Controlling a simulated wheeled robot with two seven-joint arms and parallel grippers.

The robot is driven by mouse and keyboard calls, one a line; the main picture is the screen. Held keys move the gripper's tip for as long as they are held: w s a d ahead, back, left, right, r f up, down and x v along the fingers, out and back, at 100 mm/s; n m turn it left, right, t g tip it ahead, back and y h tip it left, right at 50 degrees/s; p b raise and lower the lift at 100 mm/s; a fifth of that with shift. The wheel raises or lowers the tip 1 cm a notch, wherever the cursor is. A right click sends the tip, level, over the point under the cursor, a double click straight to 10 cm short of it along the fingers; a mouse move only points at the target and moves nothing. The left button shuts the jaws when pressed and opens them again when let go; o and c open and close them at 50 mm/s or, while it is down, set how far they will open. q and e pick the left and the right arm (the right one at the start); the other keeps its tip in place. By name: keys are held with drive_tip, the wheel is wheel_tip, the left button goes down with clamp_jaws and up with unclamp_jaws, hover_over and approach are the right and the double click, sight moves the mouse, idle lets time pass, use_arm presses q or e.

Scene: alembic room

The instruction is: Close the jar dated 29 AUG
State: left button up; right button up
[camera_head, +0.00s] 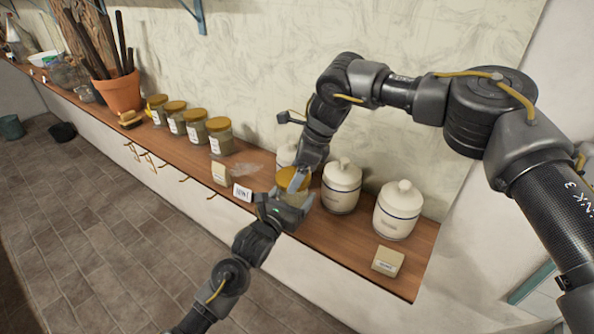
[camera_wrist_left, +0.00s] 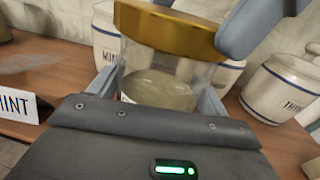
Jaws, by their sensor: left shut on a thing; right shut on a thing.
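A glass jar (camera_wrist_left: 160,88) with pale contents stands between the fingers of my left gripper (camera_head: 292,205), which is shut on its body. A golden lid (camera_wrist_left: 168,30) sits at the jar's mouth and looks slightly tilted in the left wrist view; whether it is seated cannot be told. My right gripper (camera_head: 300,180) is shut on the lid from above, its fingers (camera_wrist_left: 245,25) showing at the top of the left wrist view. The lid also shows in the head view (camera_head: 290,178). The date on the jar is hidden or too small to read.
Several gold-lidded jars (camera_head: 220,138) stand along the wooden shelf (camera_head: 190,160) to the left. White lidded canisters (camera_head: 342,187) stand close right and behind. A MINT card (camera_head: 242,193) and small blocks (camera_head: 388,261) lie near the front edge. A terracotta pot (camera_head: 122,93) stands farther left.

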drive_tip(key=shift+f, duration=0.55)
